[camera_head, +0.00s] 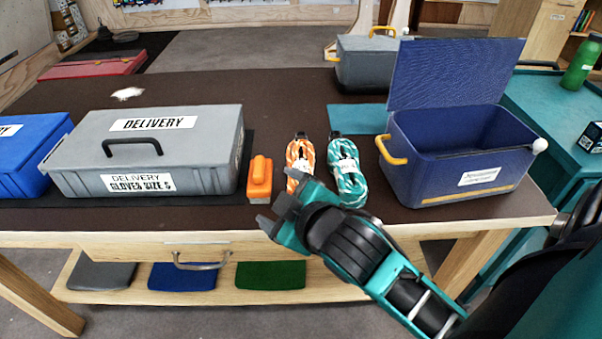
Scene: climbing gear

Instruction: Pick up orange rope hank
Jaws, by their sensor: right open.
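The orange rope hank (300,155), with white flecks and a dark tie at its top, lies on the brown table between an orange block-like object and a teal rope hank (347,172). My right gripper (268,218) is open and empty at the table's front edge, just in front of the orange hank and slightly to its left. The gripper and wrist hide the hank's near end; I cannot tell whether they touch it. My left gripper is not in view.
An orange block-like object (260,180) stands left of the hank, beside a closed grey delivery case (215,150). An open blue bin (450,165) with a raised lid stands at the right. A teal mat (358,117) lies behind.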

